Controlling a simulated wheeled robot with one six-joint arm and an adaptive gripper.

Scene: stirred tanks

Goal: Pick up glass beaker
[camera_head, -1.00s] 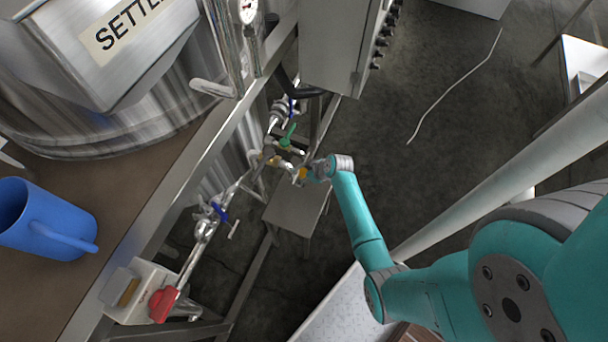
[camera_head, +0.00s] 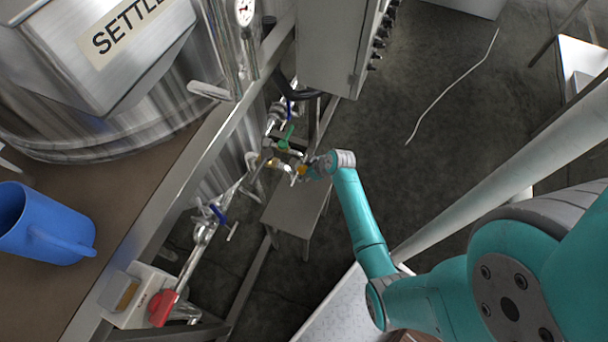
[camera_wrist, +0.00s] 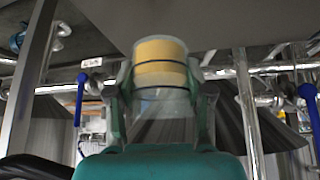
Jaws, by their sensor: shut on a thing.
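The glass beaker (camera_wrist: 160,72) is clear with a yellow band of contents, and a dark line shows across it in the wrist view. My gripper (camera_wrist: 160,98) has a finger on each side of the beaker and is shut on it. In the head view my gripper (camera_head: 307,172) is small, at the end of my teal arm near the pipes. A small yellow patch shows beside it there, and the beaker's outline is hard to make out.
A small metal stand (camera_head: 292,208) is just below my gripper in the head view. Pipes with a green valve handle (camera_head: 286,136) and a blue valve handle (camera_head: 218,213) run close by on the left. A blue mug (camera_head: 45,225) stands on the brown surface. Open floor lies to the right.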

